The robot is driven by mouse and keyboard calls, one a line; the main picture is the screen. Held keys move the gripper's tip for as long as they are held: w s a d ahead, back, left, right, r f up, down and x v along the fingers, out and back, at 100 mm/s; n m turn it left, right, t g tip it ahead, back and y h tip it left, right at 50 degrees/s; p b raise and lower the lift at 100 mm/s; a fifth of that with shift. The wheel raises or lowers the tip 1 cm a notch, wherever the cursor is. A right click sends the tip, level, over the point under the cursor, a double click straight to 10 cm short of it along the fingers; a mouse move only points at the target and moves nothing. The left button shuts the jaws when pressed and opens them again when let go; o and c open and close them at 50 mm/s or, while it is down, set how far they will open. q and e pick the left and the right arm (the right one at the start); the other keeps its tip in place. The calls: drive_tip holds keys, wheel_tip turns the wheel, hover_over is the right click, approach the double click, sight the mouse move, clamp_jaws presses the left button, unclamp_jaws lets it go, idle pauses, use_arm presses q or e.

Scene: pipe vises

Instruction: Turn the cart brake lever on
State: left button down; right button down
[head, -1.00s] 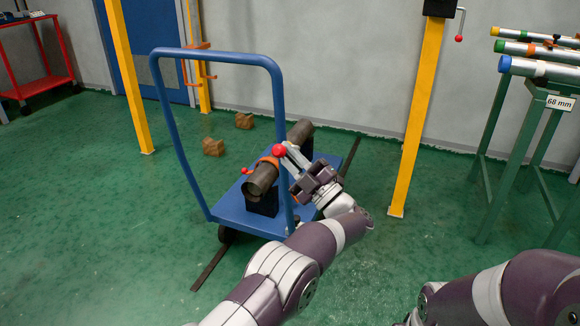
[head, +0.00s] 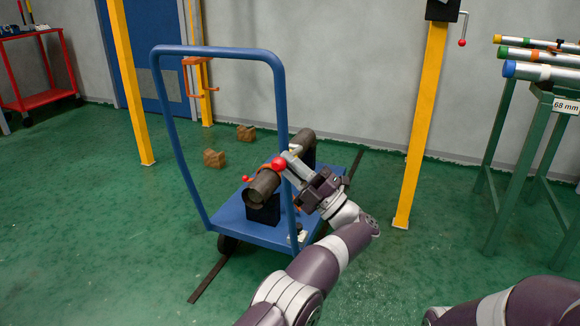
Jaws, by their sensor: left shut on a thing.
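The blue cart (head: 238,220) stands in the middle of the head view, with its tall push handle (head: 166,120) on the near side. A large red ball knob (head: 278,164) shows beside the handle's right upright, above the cart deck. My left gripper (head: 289,162) is at this knob, shut on what looks like its lever. The fingers and the upright hide most of the lever. A smaller red knob (head: 246,178) shows left of the brown pipe (head: 264,186), which lies on a black block (head: 262,210) on the deck. My right gripper is out of view.
A yellow post (head: 420,130) with a crank stands right of the cart. A green rack (head: 535,130) holding pipes is at the far right. A red trolley (head: 40,98) is at the far left.

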use_arm(q)
drive_tip(key=shift+s+f, duration=0.1)
drive_tip(key=shift+f, duration=0.1)
drive_tip(key=c, duration=1.3)
unclamp_jaws()
drive_tip(key=shift+a, duration=0.1)
drive_tip(key=shift+o, duration=0.9)
drive_tip(key=shift+s+r, duration=0.1)
